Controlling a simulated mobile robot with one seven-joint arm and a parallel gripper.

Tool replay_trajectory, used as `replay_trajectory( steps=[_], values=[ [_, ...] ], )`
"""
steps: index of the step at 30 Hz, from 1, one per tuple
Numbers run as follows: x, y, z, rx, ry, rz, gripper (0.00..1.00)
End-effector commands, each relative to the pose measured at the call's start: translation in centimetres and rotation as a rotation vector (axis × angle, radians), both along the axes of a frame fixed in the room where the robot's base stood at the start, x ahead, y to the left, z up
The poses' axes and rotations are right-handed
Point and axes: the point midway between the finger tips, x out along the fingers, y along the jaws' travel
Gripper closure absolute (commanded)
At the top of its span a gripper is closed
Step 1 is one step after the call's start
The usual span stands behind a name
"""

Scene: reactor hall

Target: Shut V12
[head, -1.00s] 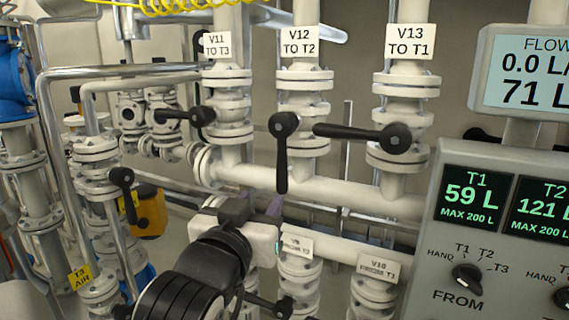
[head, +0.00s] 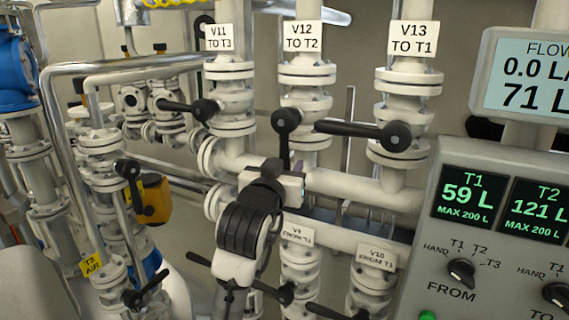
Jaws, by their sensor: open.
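The V12 valve (head: 286,121) sits on the middle of three vertical pipes, under the white label "V12 TO T2" (head: 303,37). Its black lever hangs straight down from the hub, in line with the pipe. The lower end of the lever is hidden behind my gripper (head: 291,164). My gripper is open, with its white body and dark fingers at the lever's lower part. I cannot tell whether the lever lies between the fingers or whether they touch it.
The V11 lever (head: 187,108) and the V13 lever (head: 350,129) both point left, across their pipes. A horizontal manifold pipe (head: 345,187) runs behind my gripper. Valves labelled V9 (head: 297,233) and V10 (head: 377,257) stand below. A control panel (head: 450,220) fills the right side.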

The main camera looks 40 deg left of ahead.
Motion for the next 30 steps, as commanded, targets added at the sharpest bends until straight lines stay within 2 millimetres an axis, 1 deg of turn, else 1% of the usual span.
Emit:
replay_trajectory(
  steps=[8,17,18,30],
  values=[
    [0.14,0.02,-0.02,0.001,0.000,-0.001,0.59],
    [0.11,0.02,-0.01,0.000,0.000,0.000,0.99],
    [0.11,0.02,-0.01,0.000,0.000,0.000,1.00],
    [0.03,0.30,-0.14,0.030,0.007,0.000,1.00]
  ],
)
